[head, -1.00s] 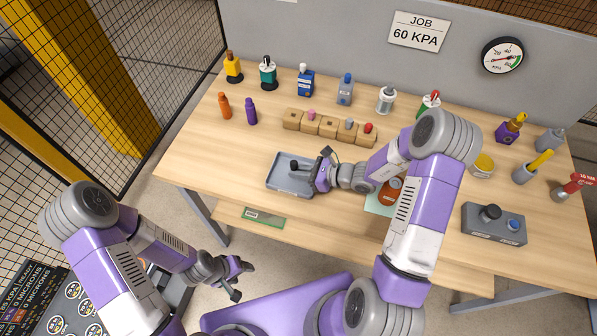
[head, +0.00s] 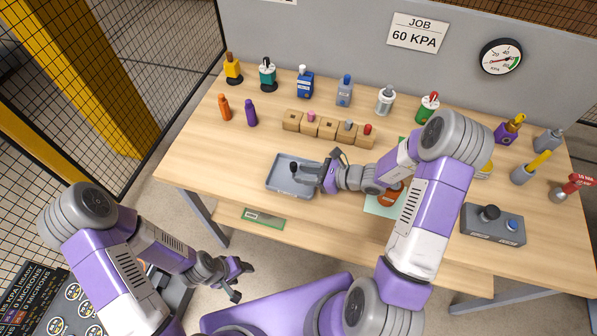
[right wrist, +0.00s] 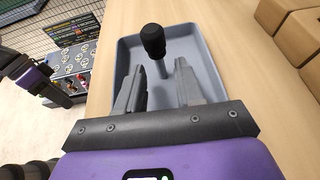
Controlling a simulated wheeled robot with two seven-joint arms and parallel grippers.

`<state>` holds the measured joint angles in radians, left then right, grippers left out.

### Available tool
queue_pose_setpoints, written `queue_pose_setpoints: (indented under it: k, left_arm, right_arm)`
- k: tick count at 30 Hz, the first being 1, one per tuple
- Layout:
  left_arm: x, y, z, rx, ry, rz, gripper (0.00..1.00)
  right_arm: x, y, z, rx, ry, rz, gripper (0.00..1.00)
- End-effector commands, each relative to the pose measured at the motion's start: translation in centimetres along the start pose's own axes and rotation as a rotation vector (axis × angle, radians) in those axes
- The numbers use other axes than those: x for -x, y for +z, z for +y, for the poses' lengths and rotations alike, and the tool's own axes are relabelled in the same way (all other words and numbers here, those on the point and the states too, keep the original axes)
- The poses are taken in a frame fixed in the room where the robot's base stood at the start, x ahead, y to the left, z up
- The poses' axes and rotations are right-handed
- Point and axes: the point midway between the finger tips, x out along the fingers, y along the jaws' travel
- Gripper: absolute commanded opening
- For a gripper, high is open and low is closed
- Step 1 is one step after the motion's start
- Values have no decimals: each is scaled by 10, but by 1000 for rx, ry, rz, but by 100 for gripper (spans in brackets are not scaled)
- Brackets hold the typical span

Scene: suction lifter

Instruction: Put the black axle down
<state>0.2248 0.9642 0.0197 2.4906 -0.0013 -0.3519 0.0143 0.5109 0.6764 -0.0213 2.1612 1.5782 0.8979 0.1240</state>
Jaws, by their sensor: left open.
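The black axle (head: 293,168), a dark knob on a thin grey stem, stands in the grey tray (head: 274,188) and looks roughly upright. In the right wrist view the axle (right wrist: 153,42) shows just past the fingertips, with the tray (right wrist: 205,50) around it. My right gripper (head: 318,172) is at the tray's right side. In the right wrist view its fingers (right wrist: 160,72) are apart, with nothing gripped between them. My left gripper (head: 240,279) is open and empty, low in front of the table.
Wooden blocks (head: 328,127) with small coloured parts stand behind the tray. An orange bottle (head: 224,107) and a purple bottle (head: 251,113) stand back left. A grey box with knobs (head: 492,224) is at the right. Bare table lies left of the tray.

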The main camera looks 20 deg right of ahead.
Motion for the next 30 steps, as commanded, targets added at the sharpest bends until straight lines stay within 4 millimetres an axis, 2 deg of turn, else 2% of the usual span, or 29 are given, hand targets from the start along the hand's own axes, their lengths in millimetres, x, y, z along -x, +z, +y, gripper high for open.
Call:
queue_pose_setpoints:
  k: [1,6,12,18,30]
  left_arm:
    - [2,0,1,0,0,0,57]
    - [6,0,2,0,0,0,57]
    - [9,0,3,0,0,0,57]
    - [10,0,4,0,0,0,57]
    - [10,0,4,0,0,0,57]
  right_arm:
    - [14,1,-2,0,-6,2,36]
    - [51,1,-1,0,-6,1,36]
    - [82,1,-1,0,-4,1,36]
    - [92,0,0,-2,-1,1,36]
    - [92,0,0,-1,0,0,36]
